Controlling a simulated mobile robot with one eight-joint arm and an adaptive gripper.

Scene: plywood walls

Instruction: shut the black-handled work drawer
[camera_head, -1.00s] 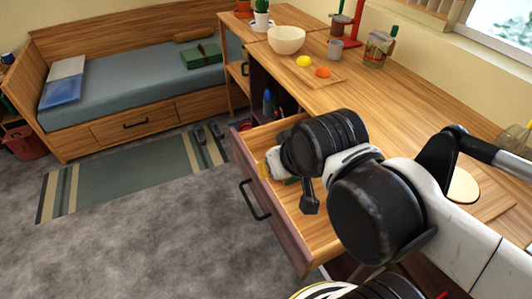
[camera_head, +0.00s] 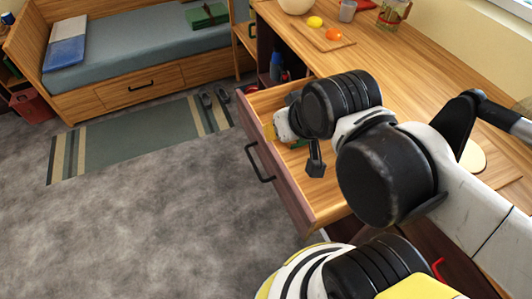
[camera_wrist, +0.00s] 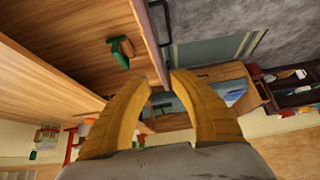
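The work drawer (camera_head: 277,178) is pulled out from the wooden desk, with its black handle (camera_head: 258,165) on the outer face. In the wrist view, the drawer's front panel (camera_wrist: 148,38) runs down toward the fingers, and the handle (camera_wrist: 163,22) shows beyond it.
A green and red object (camera_wrist: 121,50) lies in the drawer. The desk top (camera_head: 400,95) holds a board (camera_head: 322,38) with yellow and orange items, a cup (camera_head: 347,10) and a jar (camera_head: 392,12). Bare grey floor (camera_head: 150,220) lies before the drawer; a striped rug (camera_head: 140,135) is beyond.

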